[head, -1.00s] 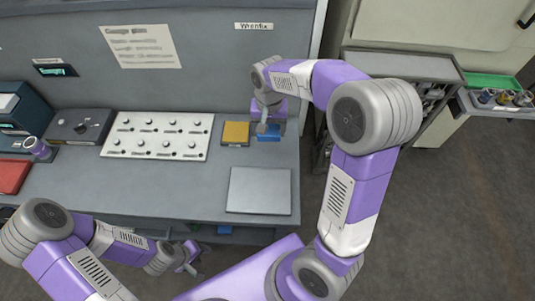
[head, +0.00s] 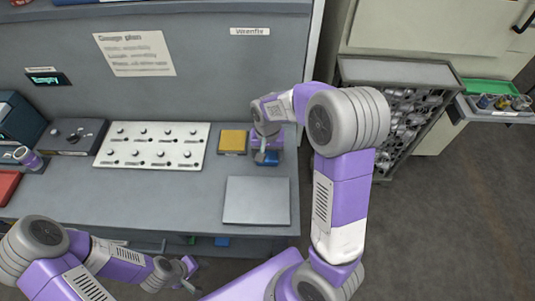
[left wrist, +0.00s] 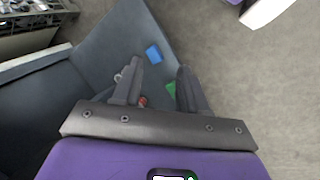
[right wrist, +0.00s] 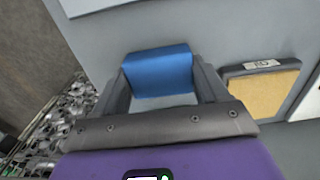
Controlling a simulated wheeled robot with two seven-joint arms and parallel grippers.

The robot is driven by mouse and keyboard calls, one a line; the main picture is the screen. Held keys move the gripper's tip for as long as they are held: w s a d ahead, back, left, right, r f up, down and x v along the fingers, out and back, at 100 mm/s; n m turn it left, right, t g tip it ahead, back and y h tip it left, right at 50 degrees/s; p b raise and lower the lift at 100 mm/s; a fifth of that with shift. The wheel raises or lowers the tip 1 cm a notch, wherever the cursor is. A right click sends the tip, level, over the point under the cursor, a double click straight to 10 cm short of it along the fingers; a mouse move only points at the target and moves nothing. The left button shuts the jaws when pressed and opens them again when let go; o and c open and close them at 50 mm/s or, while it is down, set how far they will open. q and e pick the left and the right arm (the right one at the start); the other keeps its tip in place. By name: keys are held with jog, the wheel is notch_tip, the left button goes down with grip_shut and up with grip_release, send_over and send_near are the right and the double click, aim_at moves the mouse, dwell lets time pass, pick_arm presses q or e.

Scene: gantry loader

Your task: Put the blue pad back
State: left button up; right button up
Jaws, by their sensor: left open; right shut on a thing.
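The blue pad (head: 268,158) is at the right end of the grey bench, just right of the yellow pad (head: 233,142). My right gripper (head: 264,150) is shut on it. In the right wrist view the blue pad (right wrist: 160,70) spans the space between the two fingertips, with grey surface beyond it. I cannot tell how high it is above the bench. The yellow pad (right wrist: 262,88) lies in a labelled frame to its right in that view. My left gripper (head: 188,273) is open and empty, low in front of the bench; its fingers also show in the left wrist view (left wrist: 162,88).
A white panel with several knobs (head: 152,145) is left of the yellow pad. A flat grey plate (head: 257,200) lies at the bench front. A bin of metal parts (head: 410,115) stands to the right. Small blue (left wrist: 153,53) and green (left wrist: 171,89) items lie below my left gripper.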

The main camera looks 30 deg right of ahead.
jog(key=shift+f, duration=0.1)
jog(key=o, duration=0.6)
jog(key=shift+f, duration=0.15)
jog(key=shift+c, duration=0.2)
jog(key=o, duration=0.5)
jog(key=shift+c, duration=0.2)
notch_tip(320, 180, up, 12)
jog(key=p, duration=0.3)
jog(key=shift+r, duration=0.25)
